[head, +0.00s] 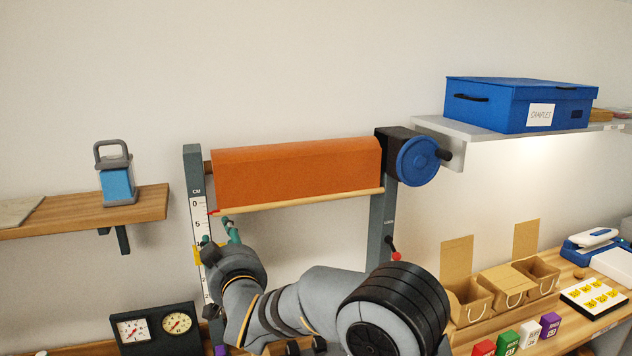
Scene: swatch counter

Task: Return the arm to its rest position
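My arm reaches up from the bottom of the head view, bending left in front of the roll stand. My gripper (219,237) is at the far end of the arm, beside the stand's left post and below the orange roll. Teal parts show at its end, but they are small and partly covered by the wrist. I cannot tell whether it is open or shut, or whether it holds anything.
The stand has an orange roll (296,172), a blue crank wheel (417,161) and a ruled left post (193,170). A lantern (117,178) is on the left shelf (150,204). Dials (155,328) stand lower left. A blue box (490,105), cardboard boxes (469,312) and coloured blocks (507,343) are right.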

